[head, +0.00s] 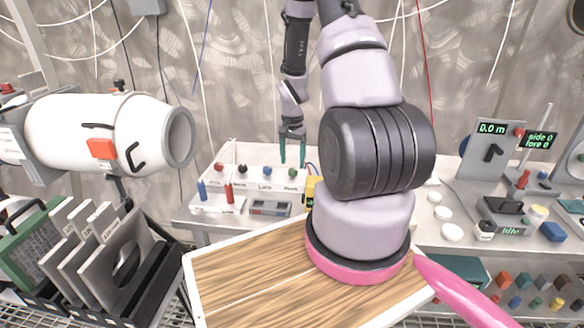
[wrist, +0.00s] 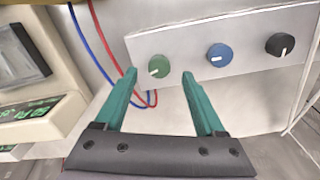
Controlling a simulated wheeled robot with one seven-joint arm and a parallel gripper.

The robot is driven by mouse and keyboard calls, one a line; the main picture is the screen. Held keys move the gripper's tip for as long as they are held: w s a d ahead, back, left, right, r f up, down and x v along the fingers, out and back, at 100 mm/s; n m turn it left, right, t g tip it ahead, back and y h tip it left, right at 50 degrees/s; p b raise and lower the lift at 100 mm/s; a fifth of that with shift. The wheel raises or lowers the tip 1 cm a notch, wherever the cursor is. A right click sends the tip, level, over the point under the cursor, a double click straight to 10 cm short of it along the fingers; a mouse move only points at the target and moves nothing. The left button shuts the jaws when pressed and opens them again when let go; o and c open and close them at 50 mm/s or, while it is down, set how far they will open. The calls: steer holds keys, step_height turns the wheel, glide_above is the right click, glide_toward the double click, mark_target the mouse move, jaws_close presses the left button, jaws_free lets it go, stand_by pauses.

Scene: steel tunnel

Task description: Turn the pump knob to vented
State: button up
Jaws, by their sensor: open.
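A pale panel (wrist: 200,42) carries a row of knobs. The wrist view shows a green knob (wrist: 158,66), a blue knob (wrist: 220,54) and a black knob (wrist: 281,44), each with a white pointer mark. The head view also shows a red knob (head: 218,167) at the panel's left end. I cannot read which knob is the pump's. My gripper (wrist: 155,78) has green fingers, open and empty. In the wrist view the green knob appears between the fingertips; contact cannot be made out. In the head view my gripper (head: 292,148) hangs over the panel's right end, just above the green knob (head: 292,173).
Red and blue wires (wrist: 105,55) run close to the left finger. A device with a green display (wrist: 40,115) stands left in the wrist view. In the head view, blue and red cylinders (head: 229,193) and a grey box (head: 270,208) sit in front of the panel.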

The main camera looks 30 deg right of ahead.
mark_target(293, 170)
steer(key=shift+f, duration=1.8)
jaws_close()
steer(key=shift+n, duration=0.3)
